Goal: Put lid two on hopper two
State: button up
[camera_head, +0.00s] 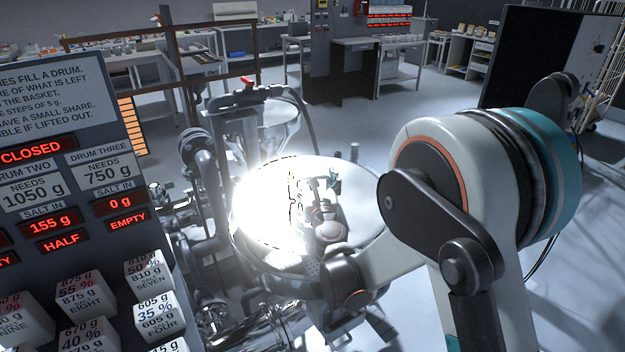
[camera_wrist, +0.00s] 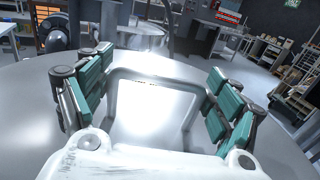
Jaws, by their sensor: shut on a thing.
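A wide, round, shiny metal lid (camera_head: 265,190) fills the middle of the head view, with strong glare on its left part. In the wrist view the lid (camera_wrist: 40,110) spreads beneath my gripper (camera_wrist: 158,85). A metal loop handle (camera_wrist: 160,75) rises from it, between teal finger pads. My gripper (camera_head: 325,195) is shut on this handle, with a pad against each side. I see no number on the lid. What lies directly under the lid is hidden, so I cannot tell whether it rests on a hopper.
A dark board (camera_head: 70,150) with red readouts stands at the left; drum two reads 155 g, half. Several white weight-marked blocks (camera_head: 150,270) sit below it. Metal pipework (camera_head: 215,195) stands close to the lid's left side. Benches (camera_head: 370,50) are far behind.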

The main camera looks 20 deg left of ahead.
jog(key=shift+f+b, duration=1.65)
jog(key=shift+f, duration=1.75)
jog(key=shift+f+b, duration=0.5)
jog(key=shift+f, duration=0.05)
jog(key=o, duration=2)
jog(key=shift+s, duration=0.1)
